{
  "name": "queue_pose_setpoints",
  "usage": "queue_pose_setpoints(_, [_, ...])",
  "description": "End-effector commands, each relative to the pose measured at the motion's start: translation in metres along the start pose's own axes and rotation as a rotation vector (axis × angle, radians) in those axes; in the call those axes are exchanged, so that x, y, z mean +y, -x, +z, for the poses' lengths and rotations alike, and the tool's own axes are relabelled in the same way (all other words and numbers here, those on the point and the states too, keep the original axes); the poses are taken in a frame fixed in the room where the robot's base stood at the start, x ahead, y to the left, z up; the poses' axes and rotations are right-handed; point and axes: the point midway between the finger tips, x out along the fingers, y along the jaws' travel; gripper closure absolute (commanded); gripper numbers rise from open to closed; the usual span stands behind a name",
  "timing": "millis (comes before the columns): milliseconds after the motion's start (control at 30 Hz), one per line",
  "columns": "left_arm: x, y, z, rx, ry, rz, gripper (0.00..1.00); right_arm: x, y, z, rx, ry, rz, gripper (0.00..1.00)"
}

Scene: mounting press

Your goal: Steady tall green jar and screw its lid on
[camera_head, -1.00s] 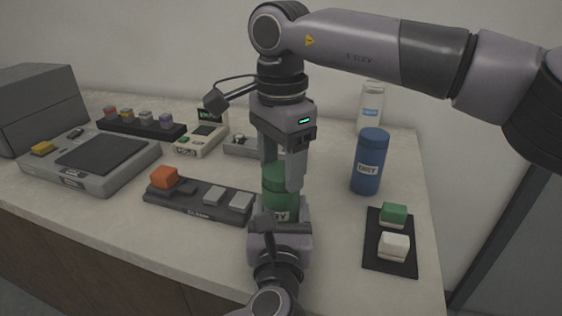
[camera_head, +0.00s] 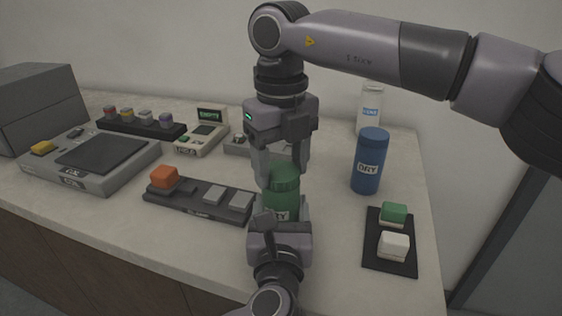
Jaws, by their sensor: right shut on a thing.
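The tall green jar (camera_head: 283,203) stands upright near the front of the counter, with a pale label low on its side. Its green lid (camera_head: 284,178) is on top of it. My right gripper (camera_head: 282,172) points straight down from above, with its fingers on either side of the lid, shut on it. My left gripper (camera_head: 281,216) comes in low from the front, with its fingers on both sides of the jar's lower body, shut on it. The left gripper hides the jar's base, and the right fingers cover the lid's sides.
A blue jar (camera_head: 369,165) stands to the right, with a white bottle (camera_head: 370,112) behind it. A black tray (camera_head: 389,259) holds a green and a white block. A dark strip (camera_head: 181,204) with an orange knob lies close left. A grey press base (camera_head: 60,172) is farther left.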

Motion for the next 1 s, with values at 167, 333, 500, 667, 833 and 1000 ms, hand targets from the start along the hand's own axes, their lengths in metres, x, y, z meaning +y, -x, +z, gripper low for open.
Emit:
queue_pose_setpoints(167, [0.0004,-0.0002,-0.0004,0.001,-0.001,0.001,1.0,0.0,0.0002,-0.0001,0.0,-0.295,-0.001,0.76])
queue_pose_setpoints(333, [0.0004,-0.0002,-0.0004,0.001,-0.001,0.001,1.0,0.0,0.0001,0.0,-0.001,-0.57,-0.001,0.76])
queue_pose_setpoints(500, [0.0005,-0.0002,-0.0004,0.001,-0.001,0.002,1.0,0.0,0.0,0.0,-0.001,-0.701,-0.001,0.76])
queue_pose_setpoints(667, [0.0005,-0.0002,-0.0004,0.001,-0.001,0.002,1.0,0.0001,0.0,0.0001,-0.001,-0.698,-0.001,0.17])
queue_pose_setpoints(833, [0.0004,-0.0002,-0.0004,0.001,-0.001,0.001,1.0,0.0001,-0.0001,0.0001,-0.001,-0.697,-0.001,0.1])
queue_pose_setpoints(1000, [0.0004,-0.0002,-0.0003,0.001,-0.001,0.001,1.0,0.0002,0.0012,0.0002,-0.001,-0.696,0.0,0.1])
